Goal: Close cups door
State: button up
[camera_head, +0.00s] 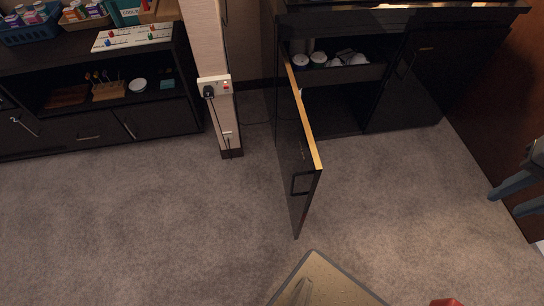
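The black cups door (292,150) stands wide open, swung out from the left side of the cabinet towards me. Its pale wooden edge (304,119) faces up, and a black bar handle (302,183) is near its free end. Behind it, the cabinet (335,108) is open, with several white cups (318,58) on an upper shelf. My gripper (507,203) is at the right edge, partly cut off. Its two grey fingers look apart with nothing between them, well to the right of the door and not touching it.
Carpet (400,195) is clear between the door and my gripper. A second cabinet door (408,85) is shut on the right. A brown wooden panel (505,100) stands at far right. A pillar with a socket (214,87) and a low black sideboard (75,130) are left.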

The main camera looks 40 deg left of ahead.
aim_at(301, 168)
jog(key=u, duration=1.15)
jog(key=k, duration=0.6)
jog(key=u, duration=0.5)
jog(key=i, duration=0.4)
